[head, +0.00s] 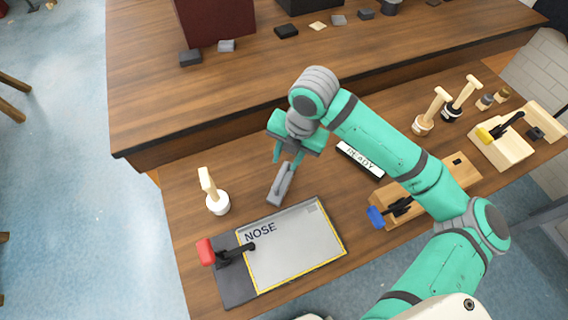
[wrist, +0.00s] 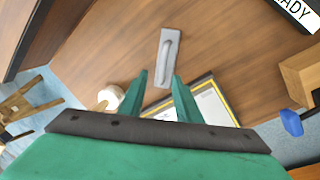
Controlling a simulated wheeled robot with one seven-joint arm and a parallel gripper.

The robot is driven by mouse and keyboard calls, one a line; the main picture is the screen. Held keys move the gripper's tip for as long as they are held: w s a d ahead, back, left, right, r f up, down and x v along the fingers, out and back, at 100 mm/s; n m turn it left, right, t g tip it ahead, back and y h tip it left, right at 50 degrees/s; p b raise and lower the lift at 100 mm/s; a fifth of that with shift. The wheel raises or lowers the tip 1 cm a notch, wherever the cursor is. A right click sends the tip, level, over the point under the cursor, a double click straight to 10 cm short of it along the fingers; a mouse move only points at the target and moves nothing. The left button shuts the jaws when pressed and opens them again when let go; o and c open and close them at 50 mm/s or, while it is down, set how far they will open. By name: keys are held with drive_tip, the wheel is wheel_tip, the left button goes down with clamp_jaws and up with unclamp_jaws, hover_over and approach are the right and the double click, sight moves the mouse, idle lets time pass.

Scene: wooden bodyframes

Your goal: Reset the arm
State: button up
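My gripper (head: 287,160) is at the end of the teal arm, above the wooden workbench (head: 180,175). Its two teal fingers are apart in the wrist view (wrist: 160,88), with nothing between them. A grey block with a raised handle (head: 281,185) lies on the bench just beyond the fingertips. It also shows in the wrist view (wrist: 169,50), ahead of the fingers and apart from them. My arm reaches in from the lower right and bends down at the wrist.
The NOSE plate fixture with red-handled clamp (head: 206,251) stands in front. A white-based wooden-handled tool (head: 217,203) is left. The READY sign (head: 361,160) and blue-handled clamp (head: 376,217) are right. A higher wooden table (head: 200,110) stands behind. Stamps (head: 423,124) and a yellow-handled clamp (head: 485,136) are far right.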

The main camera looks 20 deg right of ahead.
drive_tip(key=shift+r, duration=0.5)
drive_tip(key=shift+d+f, duration=0.1)
